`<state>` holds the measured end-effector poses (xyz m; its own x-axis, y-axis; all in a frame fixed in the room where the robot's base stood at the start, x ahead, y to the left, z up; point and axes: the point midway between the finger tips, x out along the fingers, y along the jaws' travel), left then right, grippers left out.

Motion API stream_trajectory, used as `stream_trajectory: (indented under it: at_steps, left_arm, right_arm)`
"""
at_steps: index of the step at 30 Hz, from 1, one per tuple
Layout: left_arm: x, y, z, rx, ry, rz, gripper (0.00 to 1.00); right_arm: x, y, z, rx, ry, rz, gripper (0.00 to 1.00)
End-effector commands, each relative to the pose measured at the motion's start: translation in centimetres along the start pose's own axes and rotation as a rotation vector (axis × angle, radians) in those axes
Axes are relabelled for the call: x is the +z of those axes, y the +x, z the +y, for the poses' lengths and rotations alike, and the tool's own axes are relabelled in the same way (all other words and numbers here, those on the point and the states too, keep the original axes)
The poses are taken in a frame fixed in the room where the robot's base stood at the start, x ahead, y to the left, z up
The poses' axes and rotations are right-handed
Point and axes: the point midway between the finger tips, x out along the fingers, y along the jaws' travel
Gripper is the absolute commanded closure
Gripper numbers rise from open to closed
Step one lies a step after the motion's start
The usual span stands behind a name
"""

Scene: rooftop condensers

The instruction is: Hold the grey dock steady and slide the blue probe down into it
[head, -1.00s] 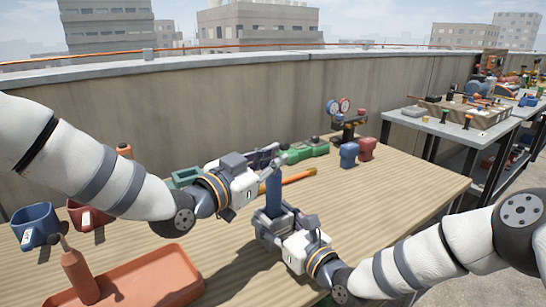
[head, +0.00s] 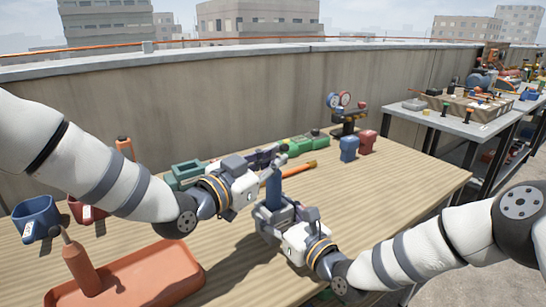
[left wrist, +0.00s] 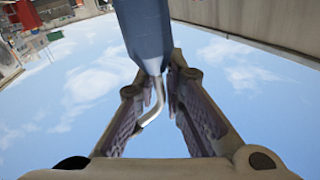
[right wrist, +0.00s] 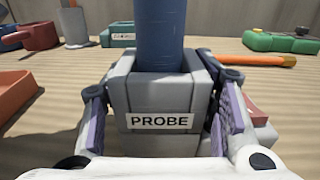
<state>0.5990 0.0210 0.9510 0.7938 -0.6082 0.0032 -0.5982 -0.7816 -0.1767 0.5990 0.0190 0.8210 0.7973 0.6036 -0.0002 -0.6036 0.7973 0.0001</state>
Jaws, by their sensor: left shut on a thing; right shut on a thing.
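The blue probe (head: 273,188) stands upright, its lower end inside the opening of the grey dock (head: 268,224). My left gripper (head: 267,160) is shut on the probe's upper part. In the left wrist view the probe (left wrist: 147,30) rises from between the fingers, with a bent silver piece (left wrist: 154,105) at its end. My right gripper (head: 283,232) is shut on the dock from the near side. In the right wrist view its fingers flank the dock (right wrist: 160,95), which has a "PROBE" label. The probe (right wrist: 160,35) stands in the dock there; how deep it sits is hidden.
An orange tray (head: 170,270) with a bottle lies front left. Blue (head: 37,217) and red mugs stand at far left. The table's right part is clear.

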Motion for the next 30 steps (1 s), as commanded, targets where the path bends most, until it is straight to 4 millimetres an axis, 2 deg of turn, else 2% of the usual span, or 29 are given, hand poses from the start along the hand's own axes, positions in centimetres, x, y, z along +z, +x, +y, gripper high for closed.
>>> stream_trajectory:
  at_steps: [30]
  left_arm:
    - [1.1, 0.0, 0.2, 0.0, 0.001, 0.002, 1.0]
  right_arm:
    - [0.1, 0.0, 0.0, 0.0, 0.0, -0.002, 0.84]
